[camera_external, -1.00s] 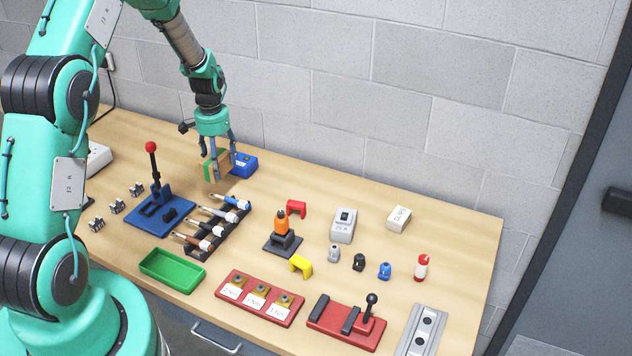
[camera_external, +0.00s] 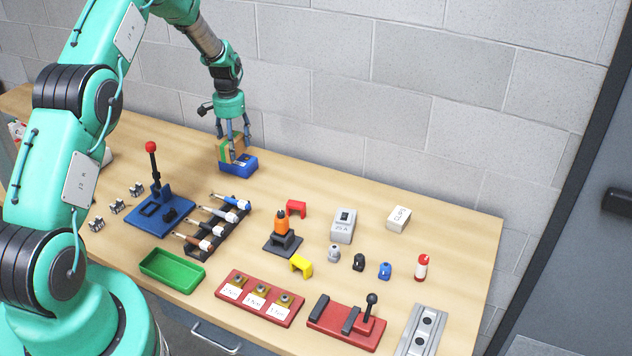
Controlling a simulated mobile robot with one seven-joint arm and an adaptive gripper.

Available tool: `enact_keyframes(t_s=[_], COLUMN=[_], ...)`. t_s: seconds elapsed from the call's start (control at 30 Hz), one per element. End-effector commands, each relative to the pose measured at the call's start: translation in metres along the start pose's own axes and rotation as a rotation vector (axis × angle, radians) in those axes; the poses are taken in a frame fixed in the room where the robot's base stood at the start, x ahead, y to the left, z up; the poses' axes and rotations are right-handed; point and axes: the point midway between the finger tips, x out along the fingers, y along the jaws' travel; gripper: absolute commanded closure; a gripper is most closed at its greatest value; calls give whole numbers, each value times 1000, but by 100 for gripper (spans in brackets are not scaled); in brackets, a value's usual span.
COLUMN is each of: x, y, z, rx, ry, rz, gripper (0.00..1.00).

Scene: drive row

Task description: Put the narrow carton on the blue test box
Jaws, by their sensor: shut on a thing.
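The narrow carton (camera_external: 225,150), green and tan-brown, stands upright between the fingers of my gripper (camera_external: 234,146). My gripper points down and is shut on it. The blue test box (camera_external: 240,167) lies on the table near the wall. The carton is over the left and back part of the box's top. Its lower edge appears at or very close to the top of the box; I cannot tell whether they touch. The fingers hide part of the carton.
A blue press with a red-knobbed lever (camera_external: 152,190) and a rack of tools (camera_external: 215,222) stand in front. A green tray (camera_external: 172,270) is at the table's front edge. A white CLIPS box (camera_external: 398,219) lies right. The table right of the blue box is clear.

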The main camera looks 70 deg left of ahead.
Motion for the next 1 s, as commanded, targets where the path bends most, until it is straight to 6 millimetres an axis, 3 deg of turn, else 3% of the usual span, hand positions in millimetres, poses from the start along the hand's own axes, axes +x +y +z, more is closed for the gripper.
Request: enact_keyframes(t_s=[0.3, 0.8, 1.0], x=[2, 4, 16], y=[-7, -8, -8], z=[-33, -37, -36], rx=[0, 0, 0], ry=[1, 0, -1], rz=[0, 0, 0], gripper=[70, 70, 70])
